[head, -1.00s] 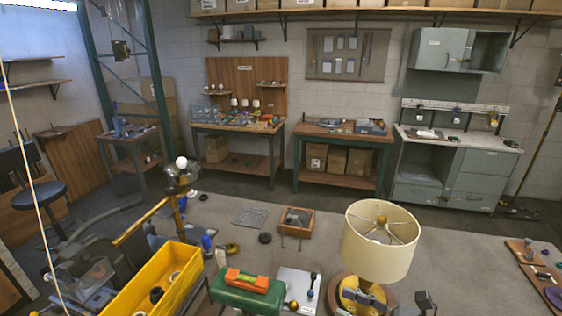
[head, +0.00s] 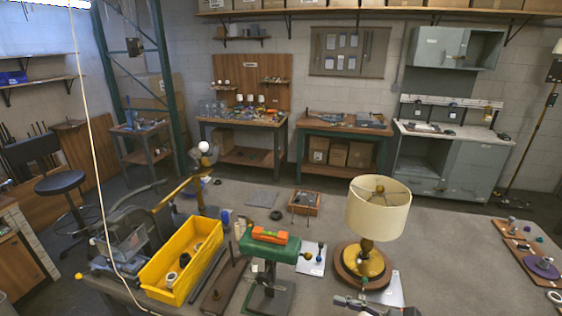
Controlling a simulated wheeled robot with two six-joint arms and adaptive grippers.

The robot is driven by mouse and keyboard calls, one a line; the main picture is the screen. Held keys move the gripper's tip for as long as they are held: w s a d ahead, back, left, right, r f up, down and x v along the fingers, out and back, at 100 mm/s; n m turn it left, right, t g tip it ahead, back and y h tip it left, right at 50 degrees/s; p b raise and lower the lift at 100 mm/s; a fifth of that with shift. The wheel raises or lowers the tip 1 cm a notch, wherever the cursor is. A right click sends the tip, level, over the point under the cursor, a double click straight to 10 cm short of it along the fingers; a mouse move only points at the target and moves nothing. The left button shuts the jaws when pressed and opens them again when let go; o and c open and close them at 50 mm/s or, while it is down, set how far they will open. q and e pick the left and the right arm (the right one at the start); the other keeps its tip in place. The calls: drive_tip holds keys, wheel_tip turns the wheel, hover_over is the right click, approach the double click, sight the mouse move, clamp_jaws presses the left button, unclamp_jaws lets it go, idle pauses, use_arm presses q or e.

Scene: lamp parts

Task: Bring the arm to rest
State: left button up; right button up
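A table lamp stands upright on the grey worktable, right of centre in the head view. It has a cream shade (head: 378,210), a brass body (head: 362,263) and a round wooden foot (head: 346,272). One gripper (head: 364,304), seemingly my right, is cut off by the bottom edge, in front of the lamp foot and apart from the lamp as far as I can see. Its fingers are too small and cropped to tell open from shut. My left gripper is not in view.
A yellow bin (head: 182,262) and a green vise-like stand (head: 270,246) with an orange level (head: 269,235) are left of the lamp. A small wooden tray (head: 303,203) lies behind. A board with a purple disc (head: 541,267) is at right.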

drive_tip(key=s+a+f+n+g+h, duration=0.1)
drive_tip(key=s+f+n+g+h, duration=0.15)
drive_tip(key=f+n, duration=0.45)
drive_tip(key=s+a+f+n+g+h, duration=0.1)
drive_tip(key=s+f+n+h, duration=0.3)
drive_tip(key=n, duration=0.4)
drive_tip(key=s+d+f+n+h, duration=0.25)
drive_tip(key=d+n+h, duration=0.45)
drive_tip(key=d+h, duration=0.45)
drive_tip(key=s+d+f+g+y+b, duration=0.1)
drive_tip(key=d+f+b, duration=0.15)
drive_tip(key=f, duration=1.35)
drive_tip(key=s+d+f+b, duration=0.1)
drive_tip(key=d+f+b, duration=0.15)
drive_tip(key=f, duration=1.35)
use_arm(q)
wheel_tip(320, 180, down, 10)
drive_tip(key=b, duration=0.5)
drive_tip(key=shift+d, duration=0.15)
use_arm(e)
drive_tip(key=s+f+g, duration=0.1)
drive_tip(key=s+f, duration=1.7)
drive_tip(key=f, duration=0.3)
drive_tip(key=shift+s+d+y, duration=0.25)
drive_tip(key=shift+s+y, duration=0.05)
drive_tip(key=shift+s, duration=0.1)
